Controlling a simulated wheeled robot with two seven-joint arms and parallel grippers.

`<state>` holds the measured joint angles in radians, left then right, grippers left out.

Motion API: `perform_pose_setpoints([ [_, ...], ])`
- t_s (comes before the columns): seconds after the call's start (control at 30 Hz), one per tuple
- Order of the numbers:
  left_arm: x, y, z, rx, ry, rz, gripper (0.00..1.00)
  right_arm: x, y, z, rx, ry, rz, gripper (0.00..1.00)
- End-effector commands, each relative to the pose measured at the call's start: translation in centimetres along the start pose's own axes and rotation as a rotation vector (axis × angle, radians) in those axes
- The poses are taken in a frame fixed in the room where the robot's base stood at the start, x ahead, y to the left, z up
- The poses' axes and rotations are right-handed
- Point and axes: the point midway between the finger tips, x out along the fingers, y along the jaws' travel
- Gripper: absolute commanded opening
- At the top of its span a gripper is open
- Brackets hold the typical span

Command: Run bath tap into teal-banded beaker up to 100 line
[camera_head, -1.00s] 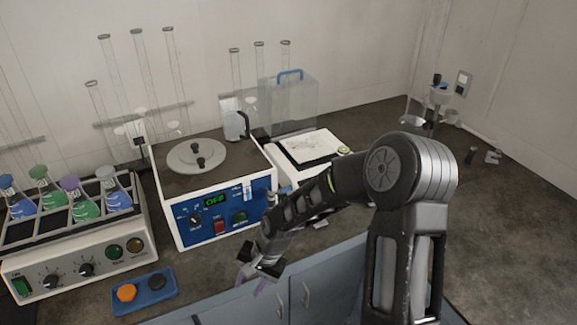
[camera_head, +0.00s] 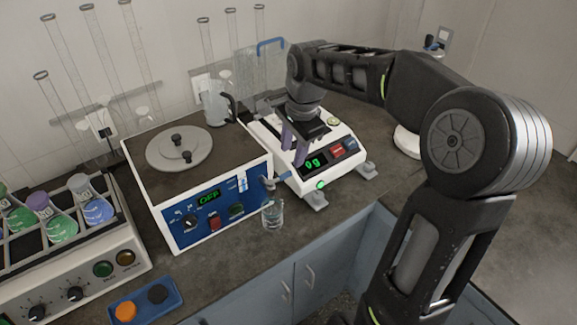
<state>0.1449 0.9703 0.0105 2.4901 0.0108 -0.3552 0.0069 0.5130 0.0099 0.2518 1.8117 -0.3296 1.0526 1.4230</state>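The water bath (camera_head: 160,190) is a white box with a blue front panel and a display reading OFF. Its small tap (camera_head: 276,181) sticks out at the panel's right end. A small clear glass beaker (camera_head: 272,214) stands upright on the bench just below the tap; I cannot make out a teal band, a 100 line or any water level in it. My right gripper (camera_head: 295,145) points down over the balance, behind and right of the tap. Its purple fingers are apart, with nothing seen between them. My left gripper is not in view.
The balance (camera_head: 340,150) reads 0g, right of the bath. A glass jug (camera_head: 217,106) with a black handle stands at the bath's back right corner. A flask rack (camera_head: 110,255) and a blue tray (camera_head: 146,303) are at left. The bench front edge is close to the beaker.

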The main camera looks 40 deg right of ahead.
Motion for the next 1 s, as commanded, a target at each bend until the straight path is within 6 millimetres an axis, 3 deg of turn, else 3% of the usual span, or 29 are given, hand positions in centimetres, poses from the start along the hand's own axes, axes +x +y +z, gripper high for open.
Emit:
perform_pose_setpoints([
  [0.5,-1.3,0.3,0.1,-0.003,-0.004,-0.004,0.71,6.7,0.0,0.0,-0.001,-0.001,0.003,0.37],
  [0.87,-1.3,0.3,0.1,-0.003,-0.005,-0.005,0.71,7.5,0.0,0.1,-0.001,-0.001,0.000,0.37],
  [1.0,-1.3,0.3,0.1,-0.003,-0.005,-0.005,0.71,7.5,0.0,0.0,-0.001,-0.001,0.000,0.26],
])
